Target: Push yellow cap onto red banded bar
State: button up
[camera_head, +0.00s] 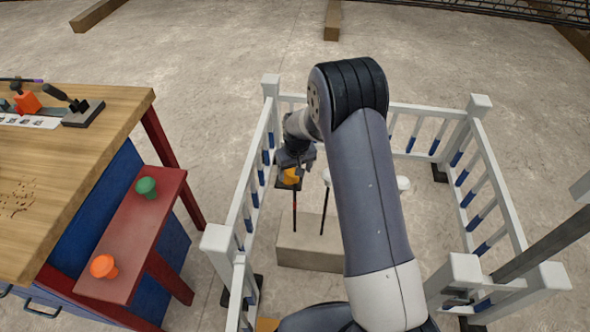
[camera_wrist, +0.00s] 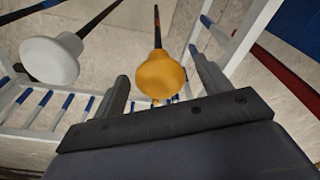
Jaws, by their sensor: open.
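The yellow cap (camera_head: 291,176) sits at the top end of a thin dark upright bar (camera_head: 295,212) with a reddish stretch under the cap. In the wrist view the yellow cap (camera_wrist: 166,76) lies between the two fingers, with the bar (camera_wrist: 157,28) running away behind it. How far the cap is down on the bar I cannot tell. My gripper (camera_head: 297,160) is open just above the cap; in the wrist view a gap shows between the cap and each finger.
A white cap (camera_wrist: 50,60) is on a neighbouring dark bar (camera_head: 325,211). The bars rise from a concrete block (camera_head: 310,257). A white railing (camera_head: 247,190) surrounds them closely on the left. A red shelf (camera_head: 132,235) holds a green cap (camera_head: 146,187) and an orange cap (camera_head: 103,266).

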notch_tip(320, 180, up, 11)
jog(key=s+p, duration=0.1)
jog(key=shift+s+d+f, duration=0.15)
jog(key=shift+d, duration=0.05)
dwell(0.4)
jog(key=f, duration=0.3)
jog(key=w+f, duration=0.1)
jog(key=f, duration=0.3)
jog(key=f+b, duration=0.1)
jog(key=f, duration=0.3)
jog(key=shift+w+a, duration=0.15)
jog(key=shift+a, duration=0.1)
jog(key=shift+r+p, duration=0.4)
jog(key=shift+r, duration=0.3)
